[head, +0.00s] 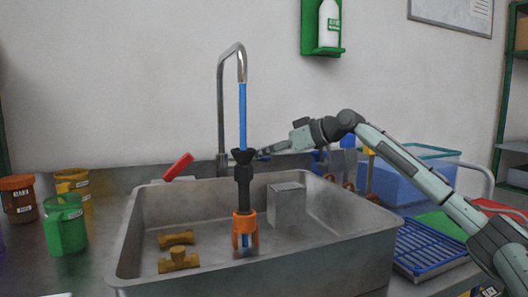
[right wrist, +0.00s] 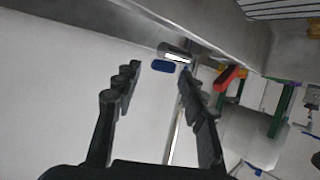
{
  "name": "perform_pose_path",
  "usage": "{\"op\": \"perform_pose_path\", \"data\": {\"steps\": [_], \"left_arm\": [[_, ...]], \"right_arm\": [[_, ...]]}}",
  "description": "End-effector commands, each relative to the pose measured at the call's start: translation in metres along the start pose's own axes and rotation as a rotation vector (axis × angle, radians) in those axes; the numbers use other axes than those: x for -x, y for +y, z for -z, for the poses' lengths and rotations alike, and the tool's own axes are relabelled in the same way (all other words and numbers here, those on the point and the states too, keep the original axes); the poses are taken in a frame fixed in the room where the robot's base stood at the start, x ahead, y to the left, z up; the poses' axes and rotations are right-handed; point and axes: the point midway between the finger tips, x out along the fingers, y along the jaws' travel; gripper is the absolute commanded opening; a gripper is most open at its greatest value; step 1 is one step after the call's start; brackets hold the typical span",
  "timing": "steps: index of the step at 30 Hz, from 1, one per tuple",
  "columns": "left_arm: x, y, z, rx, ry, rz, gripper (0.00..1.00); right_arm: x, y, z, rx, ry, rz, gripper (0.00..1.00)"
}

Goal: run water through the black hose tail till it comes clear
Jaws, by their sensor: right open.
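The black hose tail (head: 243,185) stands upright in the sink, its wide top under the tap spout (head: 238,50). Its lower end is in an orange holder (head: 245,226). A straight blue column, apparently water, (head: 242,115) runs from the spout into the black top; blue also shows inside the orange holder. I cannot tell whether it is clear. A red tap lever (head: 179,166) is tilted upward left of the tap. My right gripper (head: 262,153) is beside the hose tail's top, its fingers open in the right wrist view (right wrist: 158,92); contact is unclear. My left gripper is out of view.
The steel sink (head: 340,245) holds brass fittings (head: 179,260) and a grey block (head: 287,204). Green (head: 65,225), brown (head: 18,198) and yellow containers stand left. A blue rack (head: 430,248) and a blue bin (head: 405,178) stand right.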

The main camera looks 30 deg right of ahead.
Motion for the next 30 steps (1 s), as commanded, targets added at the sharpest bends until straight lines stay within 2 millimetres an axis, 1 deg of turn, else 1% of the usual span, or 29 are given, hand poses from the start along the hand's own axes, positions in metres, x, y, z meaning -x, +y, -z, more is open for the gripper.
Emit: {"op": "perform_pose_path", "data": {"steps": [3, 10, 11, 18, 21, 30], "left_arm": [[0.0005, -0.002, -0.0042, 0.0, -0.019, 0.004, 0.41], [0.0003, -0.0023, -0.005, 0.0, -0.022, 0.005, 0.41], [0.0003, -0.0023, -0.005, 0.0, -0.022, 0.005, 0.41], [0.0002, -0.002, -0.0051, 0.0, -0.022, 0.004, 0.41], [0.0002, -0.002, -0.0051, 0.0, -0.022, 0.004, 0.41], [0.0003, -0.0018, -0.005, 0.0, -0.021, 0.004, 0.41]], "right_arm": [[-0.0062, 0.0, -0.0001, 0.001, -0.001, 0.0, 0.41], [-0.0071, 0.0, -0.0005, 0.001, -0.001, -0.001, 0.41], [-0.0071, 0.0, -0.0005, 0.001, -0.001, -0.001, 0.4], [-0.0069, 0.0, -0.0005, 0.001, -0.001, 0.0, 0.1], [-0.0068, 0.0, -0.0006, 0.0, -0.001, 0.0, 0.0], [-0.0068, -0.0001, -0.0005, 0.0, -0.001, 0.0, 0.0]]}}
